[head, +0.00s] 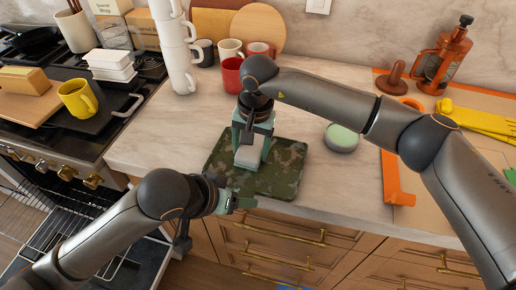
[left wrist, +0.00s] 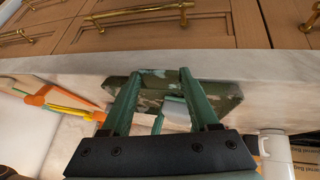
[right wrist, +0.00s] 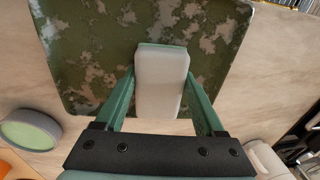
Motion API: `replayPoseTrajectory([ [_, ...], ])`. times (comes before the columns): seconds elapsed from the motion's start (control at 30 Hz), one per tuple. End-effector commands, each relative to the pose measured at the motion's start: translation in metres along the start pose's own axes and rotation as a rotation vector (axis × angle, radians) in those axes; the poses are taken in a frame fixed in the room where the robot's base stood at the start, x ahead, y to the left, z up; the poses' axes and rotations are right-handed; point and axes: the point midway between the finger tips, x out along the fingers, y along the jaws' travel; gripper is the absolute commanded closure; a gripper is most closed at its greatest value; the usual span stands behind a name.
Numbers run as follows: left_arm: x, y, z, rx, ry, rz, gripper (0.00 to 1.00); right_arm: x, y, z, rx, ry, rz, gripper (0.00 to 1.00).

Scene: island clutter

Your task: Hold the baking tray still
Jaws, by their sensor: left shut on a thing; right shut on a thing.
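The baking tray (head: 285,175) lies flat on the counter near its front edge. It is dark green with tan and brown blotches. My left gripper (head: 246,203) is at the tray's front edge, shut on it; the left wrist view shows the fingers at the tray (left wrist: 218,97). My right gripper (head: 251,150) points down over the tray, shut on a pale block with a green edge (right wrist: 160,85). The block is over the blotched surface (right wrist: 95,45); whether it touches is hard to tell. The right gripper hides part of the tray in the head view.
A round green-topped tin (head: 341,138) stands right of the tray. Stacked white cups (head: 178,55) and a red mug (head: 232,75) stand behind. An orange tool (head: 392,180), yellow gloves (head: 475,120) and a lantern (head: 442,60) are at the right. The stove (head: 60,130) is left.

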Motion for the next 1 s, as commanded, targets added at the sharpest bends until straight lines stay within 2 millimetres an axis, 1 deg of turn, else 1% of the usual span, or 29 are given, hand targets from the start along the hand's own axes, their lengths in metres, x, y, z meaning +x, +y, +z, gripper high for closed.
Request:
replayPoseTrajectory([
  [0.03, 0.000, 0.001, 0.000, 0.005, 0.002, 0.002, 0.95, 0.001, -0.006, 0.001, -0.001, -0.001, -0.001, 0.73],
  [0.1, 0.000, 0.001, 0.000, 0.005, 0.002, 0.002, 0.94, 0.002, -0.011, 0.001, -0.001, -0.001, -0.001, 0.73],
  [0.2, 0.000, 0.001, 0.000, 0.005, 0.002, 0.002, 0.94, 0.002, -0.014, 0.000, 0.000, -0.001, 0.000, 0.73],
  [0.57, 0.000, 0.001, -0.001, 0.003, 0.002, 0.002, 0.95, -0.001, -0.015, 0.000, 0.000, 0.000, -0.001, 0.73],
  [0.67, 0.000, 0.001, -0.001, 0.003, 0.002, 0.002, 0.95, -0.008, -0.016, -0.001, 0.000, 0.003, -0.002, 0.73],
  [1.0, 0.000, 0.001, -0.001, 0.002, 0.002, 0.001, 0.95, -0.042, -0.020, -0.002, 0.000, 0.002, -0.002, 0.73],
])
